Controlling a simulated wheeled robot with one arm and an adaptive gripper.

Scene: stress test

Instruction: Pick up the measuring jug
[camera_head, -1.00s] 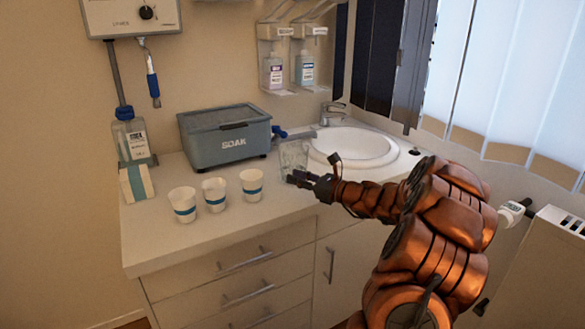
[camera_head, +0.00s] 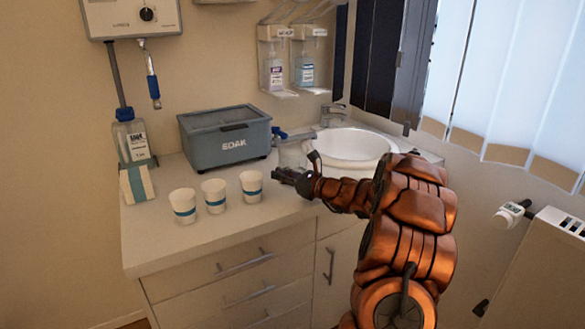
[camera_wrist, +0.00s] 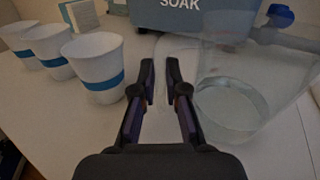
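The measuring jug (camera_wrist: 245,90) is a clear, see-through vessel just right of my gripper (camera_wrist: 160,75) in the wrist view. In the head view the jug (camera_head: 292,152) stands on the counter between the soak box and the sink, partly hidden behind my gripper (camera_head: 277,174).
Several items share the counter (camera_head: 240,225). Paper cups with blue bands (camera_head: 214,195) stand left of my gripper; the nearest cup (camera_wrist: 95,68) is close to the left finger. The grey soak box (camera_head: 225,140) is behind, the sink (camera_head: 352,146) to the right.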

